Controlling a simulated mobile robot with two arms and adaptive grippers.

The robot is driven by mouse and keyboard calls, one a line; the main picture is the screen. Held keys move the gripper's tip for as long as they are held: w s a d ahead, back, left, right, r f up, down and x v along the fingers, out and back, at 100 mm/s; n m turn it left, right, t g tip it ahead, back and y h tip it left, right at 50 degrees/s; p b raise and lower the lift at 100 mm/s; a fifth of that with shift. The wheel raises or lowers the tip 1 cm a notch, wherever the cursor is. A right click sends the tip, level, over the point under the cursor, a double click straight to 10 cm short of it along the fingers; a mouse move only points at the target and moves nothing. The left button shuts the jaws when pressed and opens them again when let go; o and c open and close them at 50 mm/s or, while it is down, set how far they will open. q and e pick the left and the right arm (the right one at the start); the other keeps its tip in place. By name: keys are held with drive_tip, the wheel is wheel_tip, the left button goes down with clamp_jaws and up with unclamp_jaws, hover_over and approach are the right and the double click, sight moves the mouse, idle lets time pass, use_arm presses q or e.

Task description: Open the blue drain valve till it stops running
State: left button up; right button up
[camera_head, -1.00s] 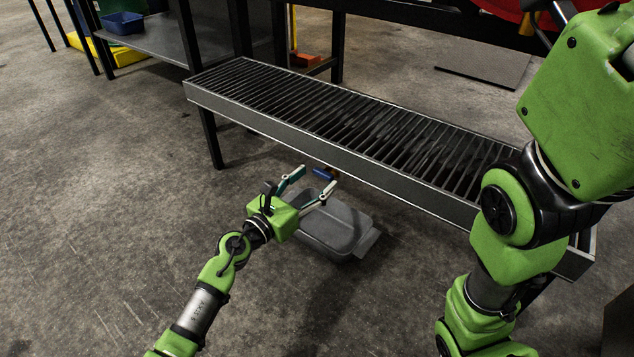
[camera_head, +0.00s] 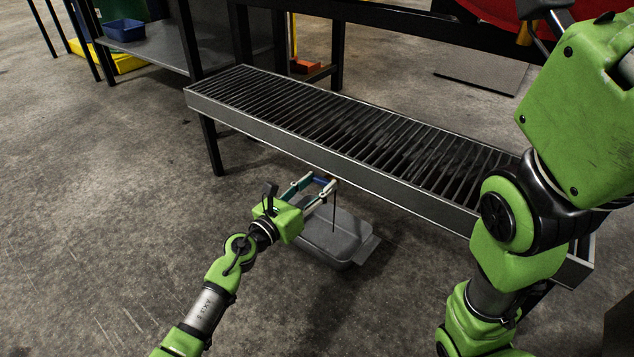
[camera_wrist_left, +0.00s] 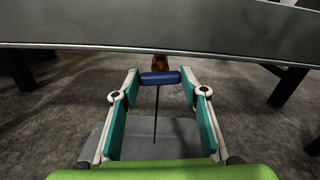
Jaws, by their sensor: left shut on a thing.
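The blue drain valve handle (camera_head: 320,181) sits under the front side of the slatted conveyor; it shows crosswise in the left wrist view (camera_wrist_left: 160,78). A brass-coloured valve body (camera_wrist_left: 160,62) is behind it. My left gripper (camera_head: 319,184) is shut on the handle, with a fingertip at each end (camera_wrist_left: 160,80). A thin dark stream (camera_head: 334,211) runs straight down from the valve towards the grey tray (camera_head: 368,240) on the floor; it also shows in the left wrist view (camera_wrist_left: 156,115). My right arm is at the right; its gripper is out of view.
The slatted conveyor (camera_head: 270,130) runs above and behind the valve, its metal side close over my left fingers. A blue bin (camera_head: 124,30) stands on a shelf at the back left. The concrete floor at the left is clear.

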use_arm(q)
drive_tip(key=shift+n+p, duration=0.4)
drive_tip(key=shift+n, duration=1)
drive_tip(key=o, duration=1.1)
drive_tip(key=v, duration=1.2)
